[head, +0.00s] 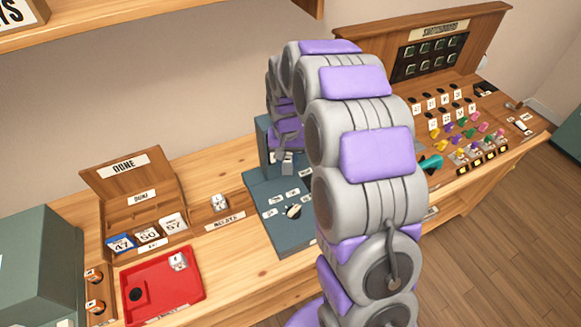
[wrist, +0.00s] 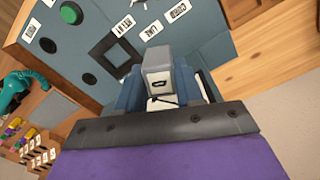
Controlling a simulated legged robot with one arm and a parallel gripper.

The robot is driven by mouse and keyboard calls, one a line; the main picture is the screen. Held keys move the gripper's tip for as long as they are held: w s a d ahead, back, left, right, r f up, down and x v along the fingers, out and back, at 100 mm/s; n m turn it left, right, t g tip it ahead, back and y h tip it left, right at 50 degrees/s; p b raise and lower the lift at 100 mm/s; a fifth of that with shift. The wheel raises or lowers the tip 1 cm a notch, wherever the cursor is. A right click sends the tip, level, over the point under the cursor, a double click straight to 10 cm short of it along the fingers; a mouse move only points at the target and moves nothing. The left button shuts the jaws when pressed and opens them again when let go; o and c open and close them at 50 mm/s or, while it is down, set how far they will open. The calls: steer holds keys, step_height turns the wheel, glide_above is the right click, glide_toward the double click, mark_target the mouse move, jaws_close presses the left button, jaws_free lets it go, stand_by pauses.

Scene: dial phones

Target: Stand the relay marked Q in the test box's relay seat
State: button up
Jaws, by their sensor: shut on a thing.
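My gripper (wrist: 158,88) is shut on a grey block-shaped relay (wrist: 158,62), with its blue fingers on either side of it. A small dark mark shows on the relay, but I cannot read a Q. In the head view the relay (head: 287,166) is above the blue-grey test box (head: 262,190), near its raised back; my arm hides part of the box. In the wrist view a square dark-framed seat (wrist: 92,52) lies on the box's face, beside a label that seems to read RELAY. The held relay is beside this seat in the picture; I cannot tell its height above the face.
Left of the box are a wooden tray (head: 235,222) with a white block, a DONE box (head: 122,168) with numbered cards, and a red tray (head: 160,308) with another white block. A switchboard (head: 445,55) with coloured plugs stands right.

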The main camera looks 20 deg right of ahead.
steer(key=shift+s+d+f+m+b, duration=0.1)
steer(key=shift+d+f+m+b, duration=0.9)
steer(key=shift+d+m, duration=1)
steer(key=shift+s+d+f+m+b, duration=0.1)
steer(key=shift+d+f+m+b, duration=0.5)
steer(key=shift+d+f+m, duration=1.35)
steer(key=shift+s+d+f+m+b, duration=0.1)
steer(key=shift+d+f+m+b, duration=0.65)
steer(key=shift+d+m, duration=1.25)
steer(key=shift+w+a+f+m, duration=0.1)
steer(key=shift+a+f+m, duration=0.2)
steer(key=shift+f, duration=0.25)
steer(key=shift+a+f+m, duration=0.25)
steer(key=shift+a+f, duration=0.05)
steer(key=shift+f, duration=0.25)
steer(key=shift+p, duration=1.15)
steer(key=shift+f, duration=0.65)
steer(key=o, duration=1.1)
steer(key=shift+o, duration=0.4)
